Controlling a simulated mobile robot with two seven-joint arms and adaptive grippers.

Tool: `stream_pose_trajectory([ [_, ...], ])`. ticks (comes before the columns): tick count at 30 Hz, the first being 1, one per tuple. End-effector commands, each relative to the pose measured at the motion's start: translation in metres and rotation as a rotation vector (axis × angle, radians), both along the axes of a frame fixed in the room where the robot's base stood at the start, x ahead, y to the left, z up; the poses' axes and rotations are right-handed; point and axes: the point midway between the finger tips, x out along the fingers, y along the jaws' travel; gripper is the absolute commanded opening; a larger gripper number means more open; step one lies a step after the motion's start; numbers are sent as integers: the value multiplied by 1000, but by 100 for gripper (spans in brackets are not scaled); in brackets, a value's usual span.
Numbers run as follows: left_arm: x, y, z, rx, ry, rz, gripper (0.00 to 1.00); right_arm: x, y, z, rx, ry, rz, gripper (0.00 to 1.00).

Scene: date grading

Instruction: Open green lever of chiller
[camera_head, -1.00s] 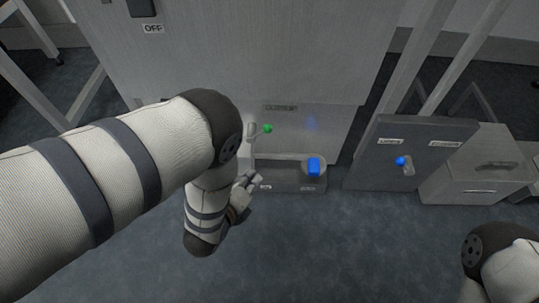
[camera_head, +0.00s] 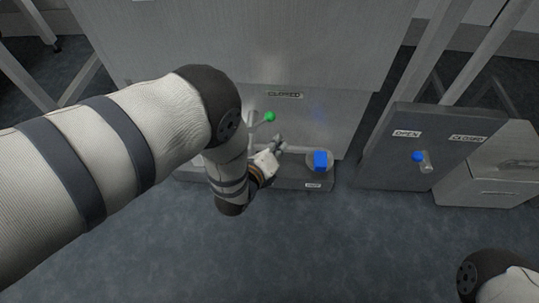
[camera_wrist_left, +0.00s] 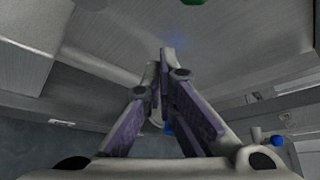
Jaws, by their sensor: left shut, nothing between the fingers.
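The chiller is a grey metal cabinet (camera_head: 240,45) with a CLOSED label (camera_head: 285,94) on its lower front. Its lever with a green ball tip (camera_head: 270,117) sticks out just below that label. The green tip also shows at the top edge of the left wrist view (camera_wrist_left: 193,2). My left gripper (camera_head: 279,143) is below the green tip, close to the cabinet front and apart from the lever. In the left wrist view its fingers (camera_wrist_left: 165,55) meet at the tips with nothing between them. The lever's base is partly hidden by my left arm.
A dark panel with a blue-tipped lever (camera_head: 418,157) and OPEN and CLOSED labels stands to the right. A grey box (camera_head: 490,175) is beside it. The floor in front is clear.

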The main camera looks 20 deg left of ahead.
Motion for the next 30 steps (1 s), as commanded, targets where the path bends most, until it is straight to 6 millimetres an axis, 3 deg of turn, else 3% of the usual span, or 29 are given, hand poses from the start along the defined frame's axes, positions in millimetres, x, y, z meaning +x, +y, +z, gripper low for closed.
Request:
stream_pose_trajectory([
  [1, 10, -1, -9, -1, 1, 1, 0, -2, 0, -7, 0, 15, 1, 50],
  [5, 10, 16, 15, 0, -2, 2, 0, -1, 0, 0, -1, 4, 1, 50],
  [10, 9, 26, 24, 0, -1, 1, 0, -1, 0, 1, -1, 2, -1, 50],
  [23, 9, 27, 25, -4, -2, -1, 0, 0, 0, 0, 0, 2, 0, 50],
  [30, 19, 28, 27, -52, -14, -1, 0, -2, 0, -2, -1, 8, 1, 50],
])
